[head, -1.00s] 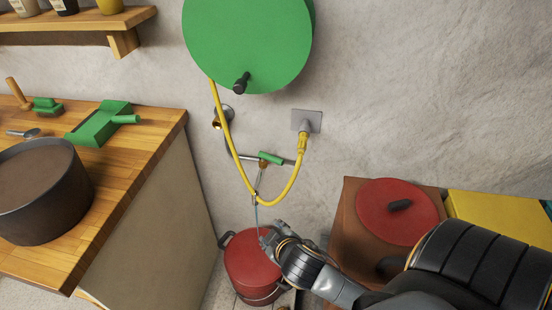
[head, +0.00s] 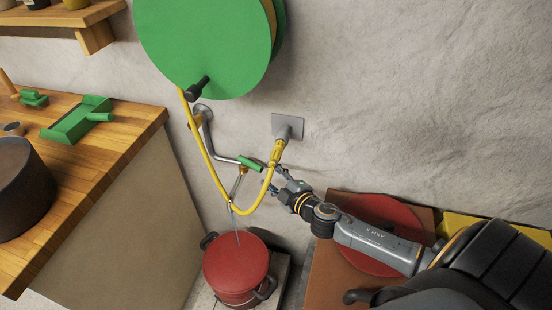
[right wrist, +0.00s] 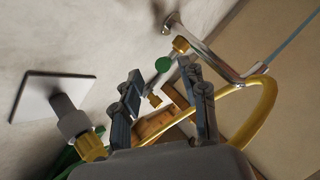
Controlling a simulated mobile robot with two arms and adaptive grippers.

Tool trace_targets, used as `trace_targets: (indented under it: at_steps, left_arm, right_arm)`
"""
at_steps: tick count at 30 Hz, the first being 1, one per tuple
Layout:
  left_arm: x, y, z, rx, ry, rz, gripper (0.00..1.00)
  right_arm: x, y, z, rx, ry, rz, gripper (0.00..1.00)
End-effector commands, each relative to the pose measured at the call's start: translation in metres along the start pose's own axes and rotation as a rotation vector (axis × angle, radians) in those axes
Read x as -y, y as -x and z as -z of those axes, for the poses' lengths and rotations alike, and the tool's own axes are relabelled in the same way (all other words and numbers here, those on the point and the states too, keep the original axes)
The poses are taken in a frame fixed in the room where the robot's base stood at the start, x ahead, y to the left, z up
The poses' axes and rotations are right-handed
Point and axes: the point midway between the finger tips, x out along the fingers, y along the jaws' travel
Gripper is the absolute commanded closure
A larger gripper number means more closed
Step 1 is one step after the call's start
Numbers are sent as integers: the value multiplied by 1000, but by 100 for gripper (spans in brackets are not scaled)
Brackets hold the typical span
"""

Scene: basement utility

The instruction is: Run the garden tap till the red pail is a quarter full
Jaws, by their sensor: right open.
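The garden tap (head: 208,130) comes out of the wall with a green lever handle (head: 250,163); the handle's green end also shows in the right wrist view (right wrist: 162,64). I cannot make out the water level in the pail. My right gripper (head: 276,180) is open and empty, just right of and slightly below the green handle. In the right wrist view its spread fingers (right wrist: 166,100) point toward the handle, apart from it. My left gripper is out of view.
A yellow hose (head: 205,155) loops from the green reel (head: 210,45) past the tap to a wall outlet (head: 288,126). A wooden counter (head: 120,130) stands left. A brown box with a red disc (head: 385,215) is at right, under my arm.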

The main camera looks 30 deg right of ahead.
Motion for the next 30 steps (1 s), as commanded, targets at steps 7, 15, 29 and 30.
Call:
trace_targets:
  at_steps: [7, 15, 29, 30]
  left_arm:
    - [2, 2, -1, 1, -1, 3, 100]
    - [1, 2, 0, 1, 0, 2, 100]
    - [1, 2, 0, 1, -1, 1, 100]
    - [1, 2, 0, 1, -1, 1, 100]
  right_arm:
    - [-1, -28, 2, -4, -1, -2, 57]
    - [0, -64, 1, -2, -2, -1, 57]
    - [0, -74, 1, -2, -1, 0, 63]
    - [0, -74, 1, -2, -1, 0, 71]
